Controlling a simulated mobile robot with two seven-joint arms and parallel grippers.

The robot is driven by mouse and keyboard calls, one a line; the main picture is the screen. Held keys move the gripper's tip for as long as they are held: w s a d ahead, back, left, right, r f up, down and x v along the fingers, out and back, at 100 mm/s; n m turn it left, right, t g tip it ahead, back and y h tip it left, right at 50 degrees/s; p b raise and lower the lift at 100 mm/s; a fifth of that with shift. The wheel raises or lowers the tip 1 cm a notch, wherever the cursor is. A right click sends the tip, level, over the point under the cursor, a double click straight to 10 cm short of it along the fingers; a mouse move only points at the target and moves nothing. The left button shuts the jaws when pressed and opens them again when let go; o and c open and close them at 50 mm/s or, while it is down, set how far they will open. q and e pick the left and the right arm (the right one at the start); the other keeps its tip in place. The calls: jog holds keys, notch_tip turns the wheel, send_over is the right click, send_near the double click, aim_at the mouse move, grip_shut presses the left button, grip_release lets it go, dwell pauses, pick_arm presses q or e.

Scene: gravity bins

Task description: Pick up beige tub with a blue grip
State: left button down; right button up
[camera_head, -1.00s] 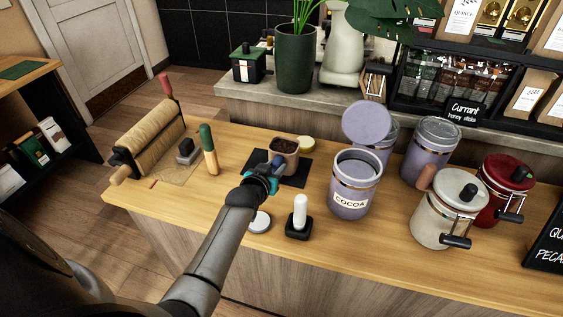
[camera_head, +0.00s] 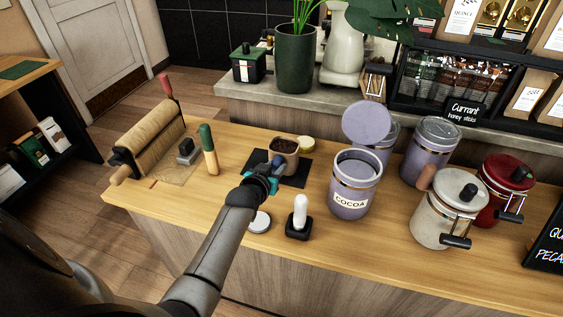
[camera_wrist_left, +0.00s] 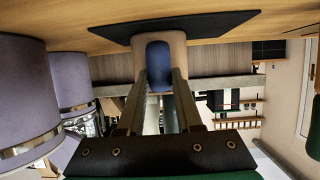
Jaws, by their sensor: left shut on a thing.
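The beige tub (camera_head: 286,154), filled with something dark brown, stands upright on a black mat (camera_head: 297,178) on the wooden counter. Its blue grip (camera_head: 277,161) faces my left arm. My left gripper (camera_head: 268,172) is shut on this grip, and the head view shows the tub just beyond the fingers. The wrist view is upside down: the blue grip (camera_wrist_left: 158,65) lies between the fingertips (camera_wrist_left: 160,82), with the beige tub (camera_wrist_left: 172,42) behind it against the black mat (camera_wrist_left: 220,25). My right gripper is not in view.
A lilac cocoa canister (camera_head: 352,190) stands close right of the tub. A white-handled tamper (camera_head: 299,215) and a round grey lid (camera_head: 260,222) are in front. A green-handled tool (camera_head: 209,150) stands left. A beige lid (camera_head: 306,144) lies behind the tub.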

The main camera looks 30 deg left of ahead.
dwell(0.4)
pick_arm(q)
notch_tip(320, 180, up, 20)
jog(key=p, duration=0.6)
jog(key=shift+d+r, duration=0.1)
